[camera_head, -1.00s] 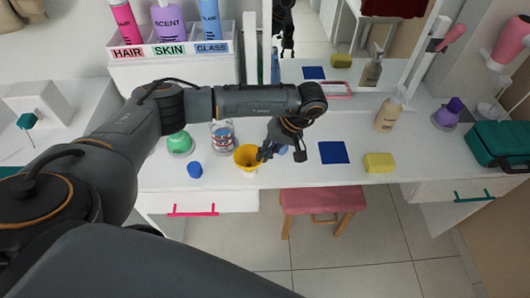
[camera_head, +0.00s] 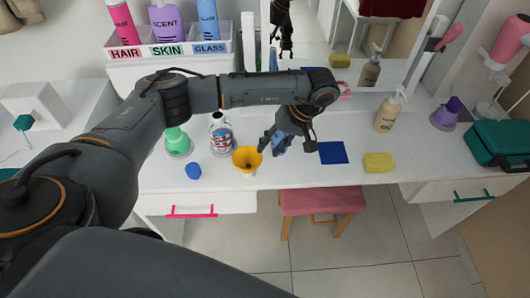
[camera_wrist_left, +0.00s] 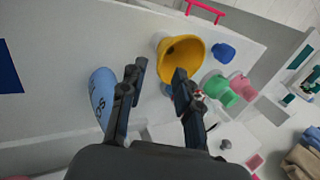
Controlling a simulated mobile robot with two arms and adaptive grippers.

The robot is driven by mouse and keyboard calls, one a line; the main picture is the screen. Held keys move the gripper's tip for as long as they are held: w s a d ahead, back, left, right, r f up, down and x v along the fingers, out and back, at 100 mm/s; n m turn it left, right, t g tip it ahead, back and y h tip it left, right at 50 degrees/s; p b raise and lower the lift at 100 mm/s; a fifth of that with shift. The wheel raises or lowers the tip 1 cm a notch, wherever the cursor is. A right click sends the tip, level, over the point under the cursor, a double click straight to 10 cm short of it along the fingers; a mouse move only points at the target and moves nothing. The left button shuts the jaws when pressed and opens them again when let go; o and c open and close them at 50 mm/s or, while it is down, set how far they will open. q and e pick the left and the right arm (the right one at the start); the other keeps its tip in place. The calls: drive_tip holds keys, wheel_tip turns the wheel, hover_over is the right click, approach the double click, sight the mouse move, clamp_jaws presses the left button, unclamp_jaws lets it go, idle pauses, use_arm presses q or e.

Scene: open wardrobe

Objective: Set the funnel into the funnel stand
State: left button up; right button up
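A yellow funnel (camera_head: 247,159) stands mouth up near the table's front edge, with a small pale part below its rim; it also shows in the left wrist view (camera_wrist_left: 180,48). I cannot tell whether that part is its spout or a stand. My left gripper (camera_head: 286,148) is just right of the funnel, fingers spread, holding nothing that I can make out. A blue bottle (camera_wrist_left: 102,97) is beside one finger in the left wrist view; its blue shows behind the fingers in the head view. I cannot clearly pick out the funnel stand. My right gripper is not in view.
A blue cap-like piece (camera_head: 193,171), a clear bottle (camera_head: 221,134) and a green item on a disc (camera_head: 179,142) stand left of the funnel. A blue square (camera_head: 333,153), yellow sponge (camera_head: 379,162) and pump bottle (camera_head: 389,112) are rightward. A stool (camera_head: 321,201) is below.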

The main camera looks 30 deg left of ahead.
use_arm(q)
drive_tip(key=v, duration=0.7)
drive_tip(key=shift+r, duration=0.2)
drive_tip(key=shift+d, duration=0.1)
